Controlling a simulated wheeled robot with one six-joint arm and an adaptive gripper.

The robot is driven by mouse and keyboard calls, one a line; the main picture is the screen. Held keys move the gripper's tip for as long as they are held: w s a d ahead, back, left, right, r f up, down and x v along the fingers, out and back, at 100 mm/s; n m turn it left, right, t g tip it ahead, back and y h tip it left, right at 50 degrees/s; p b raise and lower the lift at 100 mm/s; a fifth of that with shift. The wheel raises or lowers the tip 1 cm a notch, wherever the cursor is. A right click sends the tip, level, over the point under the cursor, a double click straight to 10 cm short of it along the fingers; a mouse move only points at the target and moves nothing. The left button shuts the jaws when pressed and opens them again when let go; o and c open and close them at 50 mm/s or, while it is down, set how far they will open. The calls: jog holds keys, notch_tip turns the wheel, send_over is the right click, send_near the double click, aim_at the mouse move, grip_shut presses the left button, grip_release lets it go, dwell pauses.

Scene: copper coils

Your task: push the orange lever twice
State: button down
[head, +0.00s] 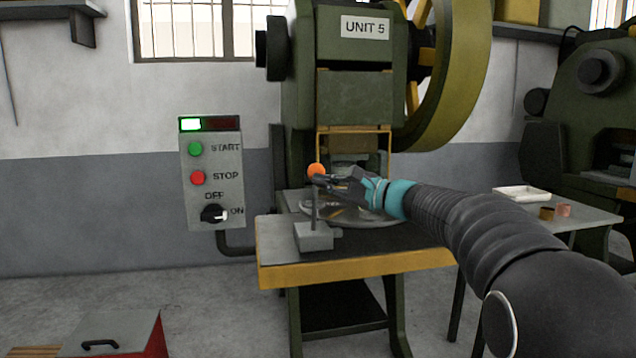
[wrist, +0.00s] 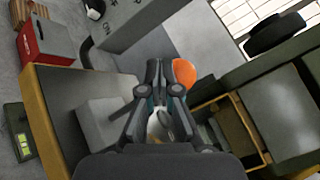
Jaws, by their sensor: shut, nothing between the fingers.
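The orange lever's round knob (head: 316,170) sits on a thin upright rod above a grey block (head: 314,236) on the press table. My gripper (head: 320,180) reaches in from the right in the head view, with its fingertips at the knob's lower edge. In the wrist view the orange knob (wrist: 185,73) shows just beyond and right of my gripper's fingertips (wrist: 166,76). The fingers are shut with nothing between them. I cannot tell whether they touch the knob.
The press table (head: 360,266) has a yellow front edge. A control box (head: 212,172) with a lit green lamp hangs on the wall at left. A side table (head: 560,215) with a white tray (head: 522,193) stands at right. A red toolbox (head: 110,340) is at lower left.

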jog(key=shift+s+d+f, duration=0.1)
jog(key=shift+s, duration=0.25)
jog(key=shift+s+d+f+b, duration=0.15)
jog(key=shift+s+d+b, duration=0.1)
jog(key=shift+s+b, duration=0.5)
jog(key=shift+s+d+f+b, duration=0.2)
jog(key=shift+s+b, duration=0.4)
jog(key=shift+s, duration=0.2)
jog(key=shift+s+d+f+b, duration=0.15)
jog(key=shift+s+d+b, duration=0.1)
jog(key=shift+s+b, duration=0.5)
